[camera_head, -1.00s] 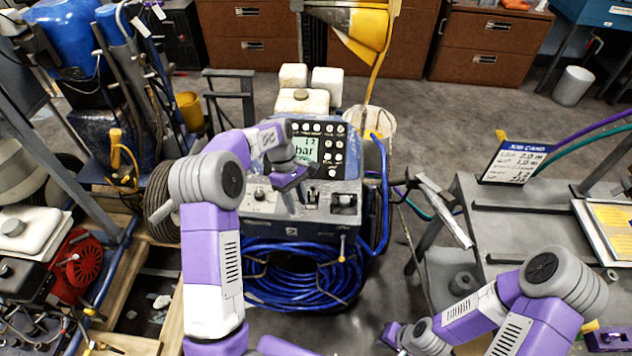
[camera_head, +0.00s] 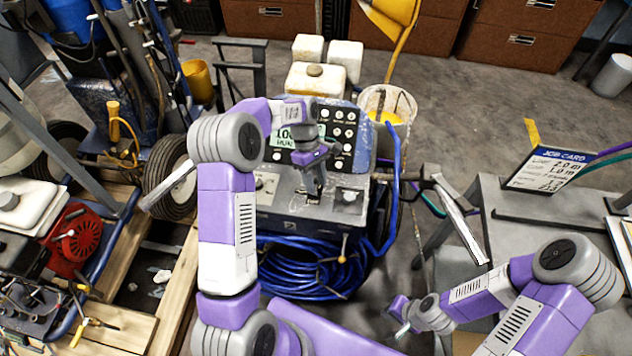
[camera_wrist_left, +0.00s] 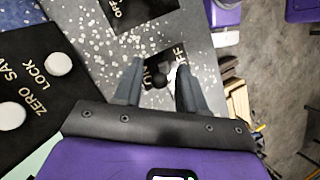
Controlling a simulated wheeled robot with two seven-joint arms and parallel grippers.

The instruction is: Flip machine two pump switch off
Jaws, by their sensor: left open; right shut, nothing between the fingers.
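The striping machine (camera_head: 345,215) stands ahead with a sloped grey speckled panel and a dark keypad around a lit display (camera_head: 287,138), which seems to read RUN. My left gripper (camera_head: 314,190) is over the lower panel, fingers open. In the left wrist view its fingertips (camera_wrist_left: 159,66) straddle a small switch on a black plate (camera_wrist_left: 165,72) with partly covered lettering that includes OFF. Contact with the switch cannot be told. In the head view the gripper largely hides this switch. My right gripper (camera_head: 400,318) is shut and empty, low at the right, away from the machine.
Another black plate marked OFF (camera_wrist_left: 133,10) and keypad buttons (camera_wrist_left: 58,64) lie close to the left fingers. A blue hose coil (camera_head: 300,265) hangs below the panel. A grey table with a job card (camera_head: 550,168) stands right; another machine with a red engine part (camera_head: 75,238) stands left.

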